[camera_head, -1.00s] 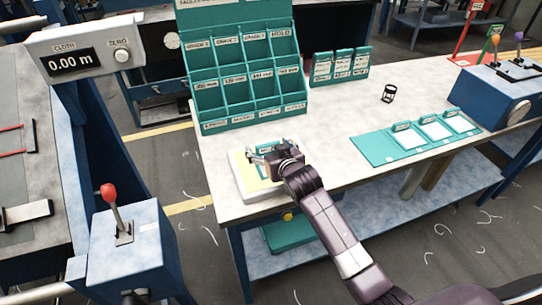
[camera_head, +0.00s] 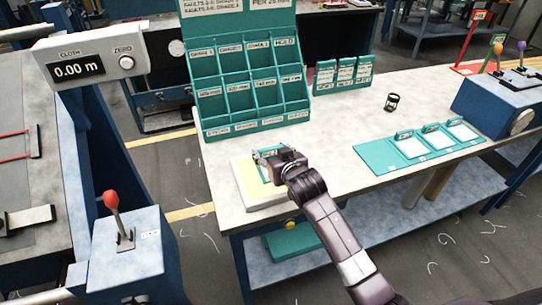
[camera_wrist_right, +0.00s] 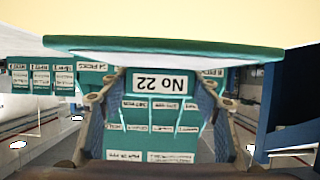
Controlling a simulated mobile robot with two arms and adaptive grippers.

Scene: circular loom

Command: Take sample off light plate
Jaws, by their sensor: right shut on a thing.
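The light plate (camera_head: 247,178) is a white box with a glowing pale yellow top, at the front left corner of the bench. My right gripper (camera_head: 266,157) is over it. In the right wrist view, my right gripper (camera_wrist_right: 162,88) is shut on the sample (camera_wrist_right: 160,48), a flat teal-edged piece with an upright tab marked "No 22" between the fingers. The yellow of the light plate fills the top of that view, close to the sample. I cannot tell whether the sample touches the plate. My arm and gripper hide most of the sample in the head view. My left gripper is not in view.
A teal sorting rack (camera_head: 250,90) with labelled compartments stands behind the plate. Small teal holders (camera_head: 342,76) are beside it. A teal mat (camera_head: 381,157) with white cards lies to the right, near a small black object (camera_head: 392,102). Bare bench lies between plate and mat.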

